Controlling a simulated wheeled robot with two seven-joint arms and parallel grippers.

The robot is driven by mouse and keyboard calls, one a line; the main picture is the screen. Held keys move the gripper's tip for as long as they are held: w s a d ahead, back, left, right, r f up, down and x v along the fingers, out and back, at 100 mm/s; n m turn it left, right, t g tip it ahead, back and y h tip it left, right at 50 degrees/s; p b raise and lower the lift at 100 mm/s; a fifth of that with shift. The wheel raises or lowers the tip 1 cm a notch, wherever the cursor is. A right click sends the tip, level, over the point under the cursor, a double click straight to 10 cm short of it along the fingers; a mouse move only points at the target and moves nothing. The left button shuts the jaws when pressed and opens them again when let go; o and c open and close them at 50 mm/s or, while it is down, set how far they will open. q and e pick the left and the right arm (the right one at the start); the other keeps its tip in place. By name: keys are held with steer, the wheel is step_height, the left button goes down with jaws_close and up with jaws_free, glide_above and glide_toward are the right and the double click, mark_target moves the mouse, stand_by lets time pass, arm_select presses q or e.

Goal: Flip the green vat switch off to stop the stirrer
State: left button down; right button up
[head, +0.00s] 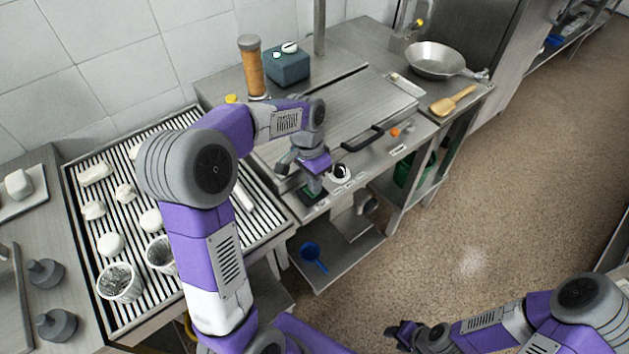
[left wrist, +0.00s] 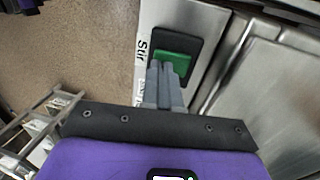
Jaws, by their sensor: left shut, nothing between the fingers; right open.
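The green switch (left wrist: 172,62) sits in a black housing on the vat's steel front panel, beside a white label reading "Stir". In the left wrist view my left gripper (left wrist: 164,68) is shut and empty, its fingertips over the near part of the switch; I cannot tell if they touch it. In the head view my left gripper (head: 313,192) is at the vat's front edge, and the switch there is mostly hidden by it. The vat (head: 335,113) has a closed steel lid with a black handle. My right gripper (head: 402,333) is open and empty, low over the floor.
A slatted draining table (head: 72,186) with white cheeses and perforated baskets (head: 119,283) stands left of the vat. A black-and-white knob (head: 340,171) is right of my left gripper. A pan (head: 435,60) and wooden scoop (head: 452,101) lie further right. The floor at right is clear.

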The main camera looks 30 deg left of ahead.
arm_select(q)
steer(key=shift+s+d+f+y, duration=0.15)
steer(key=shift+f+y, duration=0.15)
steer(key=shift+y, duration=0.1)
